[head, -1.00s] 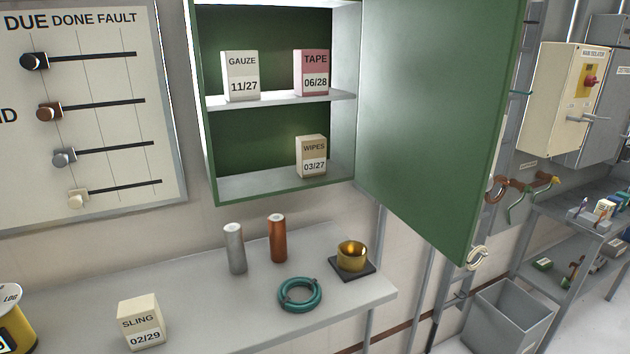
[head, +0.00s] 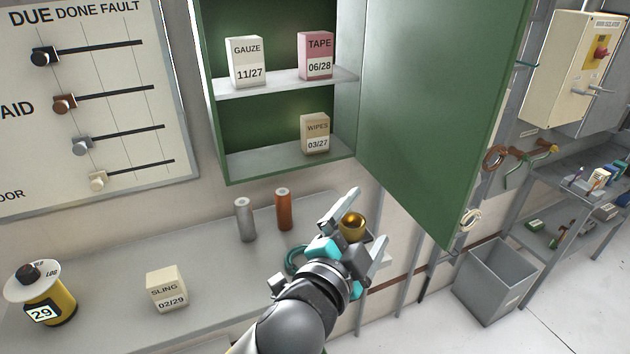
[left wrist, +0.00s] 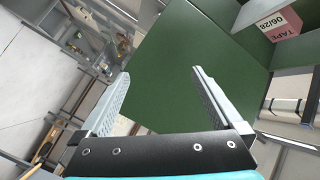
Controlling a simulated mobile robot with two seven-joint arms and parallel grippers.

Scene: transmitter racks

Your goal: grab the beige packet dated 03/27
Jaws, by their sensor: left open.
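The beige WIPES packet dated 03/27 (head: 315,134) stands upright on the lower floor of the open green cabinet (head: 222,150), at its right side. My left gripper (head: 362,225) is open and empty, below and to the right of the packet, in front of the shelf's brass cup. In the left wrist view the open fingers (left wrist: 160,100) point toward the green cabinet door (left wrist: 190,60); the WIPES packet does not show there. My right gripper is not in view.
On the upper shelf stand the white GAUZE box (head: 246,62) and the pink TAPE box (head: 316,56). The open door (head: 440,110) hangs right of the cabinet. Below are a grey cylinder (head: 244,219), a copper cylinder (head: 283,209), a brass cup (head: 353,226) and a SLING box (head: 167,289).

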